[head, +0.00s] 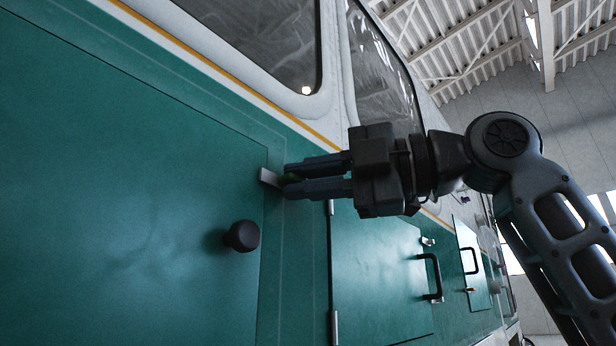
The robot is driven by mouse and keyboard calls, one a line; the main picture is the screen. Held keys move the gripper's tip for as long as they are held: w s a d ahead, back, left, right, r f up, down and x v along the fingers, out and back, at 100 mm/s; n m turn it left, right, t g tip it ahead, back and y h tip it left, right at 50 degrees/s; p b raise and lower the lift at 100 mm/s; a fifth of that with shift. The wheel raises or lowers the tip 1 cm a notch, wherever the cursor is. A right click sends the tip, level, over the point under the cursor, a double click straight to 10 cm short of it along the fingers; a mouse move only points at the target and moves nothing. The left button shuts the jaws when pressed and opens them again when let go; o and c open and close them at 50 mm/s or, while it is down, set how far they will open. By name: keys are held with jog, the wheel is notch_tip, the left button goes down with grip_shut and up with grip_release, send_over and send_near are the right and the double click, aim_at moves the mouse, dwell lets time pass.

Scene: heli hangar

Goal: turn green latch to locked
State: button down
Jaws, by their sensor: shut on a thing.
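The green latch (292,178) is small and sits at the right edge of a large teal door (130,180) on the helicopter's side. A pale metal plate (268,177) shows just to its left, at the door edge. My gripper (287,180) reaches in from the right, with its two dark fingers above and below the latch, shut on it. The fingers hide most of the latch, so its exact angle cannot be told.
A round black knob (242,236) sticks out of the door below and left of the latch. To the right is another teal panel with a black handle (435,277). Windows (270,40) lie above the yellow stripe.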

jog(key=shift+f, duration=0.1)
dwell(0.3)
jog(key=c, duration=1.2)
grip_release()
jog(key=v, duration=0.7)
jog(key=shift+d+b, duration=0.4)
jog(key=shift+b, duration=0.05)
jog(key=shift+s, duration=0.1)
